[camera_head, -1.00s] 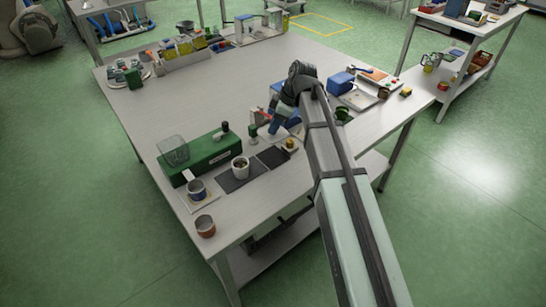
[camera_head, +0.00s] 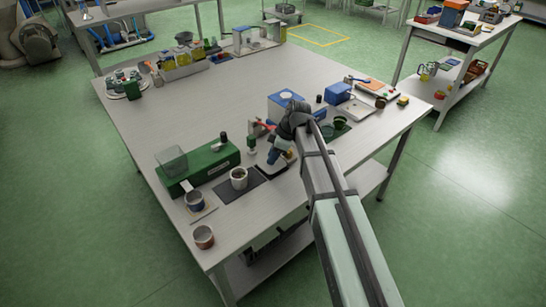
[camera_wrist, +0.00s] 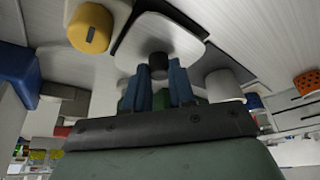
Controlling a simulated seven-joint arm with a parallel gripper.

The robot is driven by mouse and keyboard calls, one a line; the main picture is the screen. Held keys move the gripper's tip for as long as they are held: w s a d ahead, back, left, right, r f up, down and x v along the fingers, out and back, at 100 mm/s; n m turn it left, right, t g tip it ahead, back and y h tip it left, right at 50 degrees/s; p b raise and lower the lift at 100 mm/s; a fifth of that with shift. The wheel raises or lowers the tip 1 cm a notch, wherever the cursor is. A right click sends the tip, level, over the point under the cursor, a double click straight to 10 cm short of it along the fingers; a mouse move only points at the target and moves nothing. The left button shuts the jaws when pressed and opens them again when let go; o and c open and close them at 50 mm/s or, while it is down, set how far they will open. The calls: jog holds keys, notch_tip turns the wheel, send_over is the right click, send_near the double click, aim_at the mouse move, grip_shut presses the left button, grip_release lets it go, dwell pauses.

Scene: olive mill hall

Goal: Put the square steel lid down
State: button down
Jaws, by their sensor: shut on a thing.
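The square steel lid (camera_wrist: 160,40) shows in the wrist view as a pale, rounded square plate with a dark knob. My gripper (camera_wrist: 160,82) is shut on that knob, with a blue finger on each side. A dark flat mat (camera_wrist: 122,32) shows past the lid's edge, behind it; whether the lid touches it I cannot tell. In the head view my gripper (camera_head: 272,157) is low over the front of the table, and the lid is largely hidden there.
A pale cup (camera_head: 239,178) on a dark mat stands left of my gripper, with a green machine (camera_head: 205,167) beyond it. A yellow round thing (camera_wrist: 90,27) is close to the lid. A blue-topped box (camera_head: 285,103) stands behind. The table's middle (camera_head: 200,105) is clear.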

jog(key=shift+f, duration=0.35)
jog(key=shift+f, duration=0.1)
jog(key=c, duration=0.9)
grip_release()
jog(key=shift+c, duration=0.2)
jog(key=v, duration=1.2)
